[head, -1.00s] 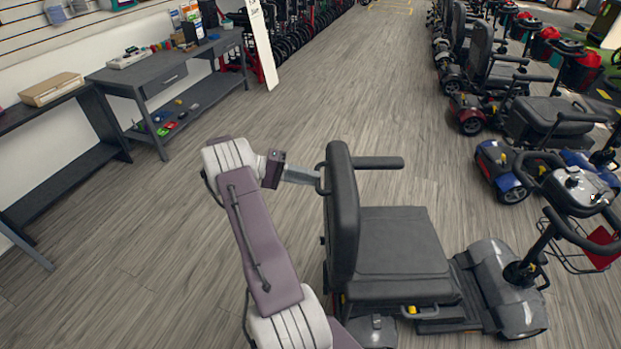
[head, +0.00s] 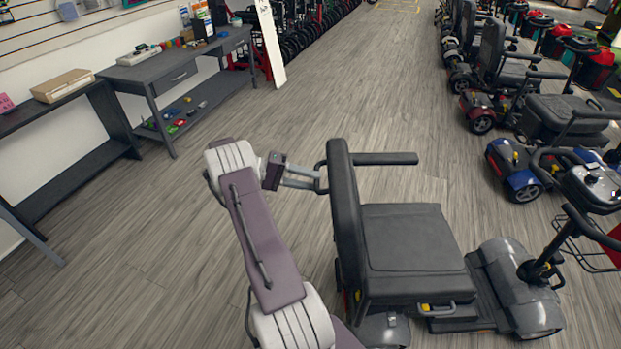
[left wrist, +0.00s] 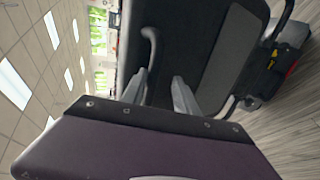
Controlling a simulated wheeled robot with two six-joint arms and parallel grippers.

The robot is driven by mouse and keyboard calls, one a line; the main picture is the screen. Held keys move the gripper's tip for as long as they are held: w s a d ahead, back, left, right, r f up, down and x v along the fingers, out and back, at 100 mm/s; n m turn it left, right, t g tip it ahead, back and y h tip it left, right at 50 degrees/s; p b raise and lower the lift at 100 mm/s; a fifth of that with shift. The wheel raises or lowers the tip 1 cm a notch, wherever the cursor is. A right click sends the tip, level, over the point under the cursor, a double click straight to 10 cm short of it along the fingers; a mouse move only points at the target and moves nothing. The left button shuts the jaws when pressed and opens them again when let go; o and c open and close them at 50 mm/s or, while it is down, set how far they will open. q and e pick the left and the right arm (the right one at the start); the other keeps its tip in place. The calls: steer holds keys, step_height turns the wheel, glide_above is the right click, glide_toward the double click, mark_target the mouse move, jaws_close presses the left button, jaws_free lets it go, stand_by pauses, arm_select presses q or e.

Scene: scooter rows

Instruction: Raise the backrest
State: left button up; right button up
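The near grey scooter has a black seat (head: 415,240) with its backrest (head: 345,215) standing nearly upright above the seat's rear edge. My left gripper (head: 318,182) is behind the backrest, near its upper part, beside the dark bar at its back edge. A gap shows between its two grey fingers, and nothing is clearly held. In the left wrist view, the open fingers (left wrist: 155,88) point at the dark rear face of the backrest (left wrist: 205,45), with a curved dark bar (left wrist: 150,45) between or just beyond them; contact cannot be told. My right gripper is out of view.
Several parked scooters, including a blue one (head: 520,178), line the right side. Dark workbenches (head: 180,75) stand along the left wall, one holding a cardboard box (head: 62,85). The wood-look floor (head: 330,95) between is clear.

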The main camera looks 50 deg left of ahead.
arm_select(q)
steer(key=shift+o, duration=0.7)
steer(key=shift+s+a+f, duration=0.1)
steer(key=shift+a+f, duration=0.25)
steer(key=shift+f, duration=0.15)
steer(key=shift+r, duration=0.15)
steer(key=shift+r, duration=0.1)
steer(key=v, duration=0.9)
